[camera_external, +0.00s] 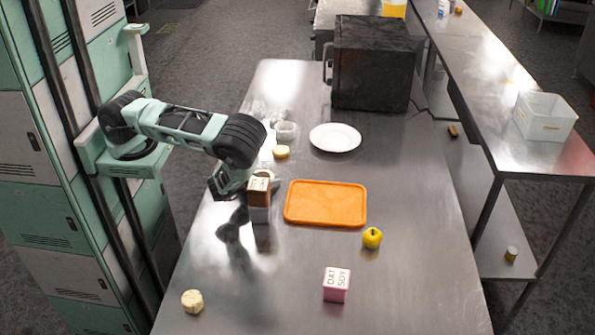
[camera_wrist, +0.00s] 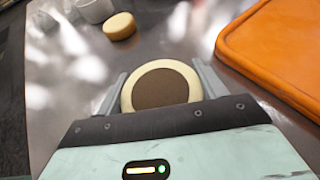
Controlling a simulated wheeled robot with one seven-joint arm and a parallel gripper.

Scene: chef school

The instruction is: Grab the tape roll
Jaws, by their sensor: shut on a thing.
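The tape roll (camera_wrist: 128,91) is a cream ring around a brown middle, seen in the wrist view. My gripper (camera_wrist: 160,84) is shut on it, with one grey finger against each side. In the external view my arm reaches over the left part of the steel table, and the gripper's end is low beside a brown carton with a white top (camera_external: 259,190). That carton hides most of the fingers and the roll there. I cannot tell whether the roll touches the table.
An orange tray (camera_external: 325,222) lies just right of my gripper, with a white plate (camera_external: 335,137) behind it. A round tan item (camera_external: 281,152) sits behind the gripper. A yellow pepper (camera_external: 372,238), a pink carton (camera_external: 336,290) and a pale round item (camera_external: 192,301) stand nearer the front.

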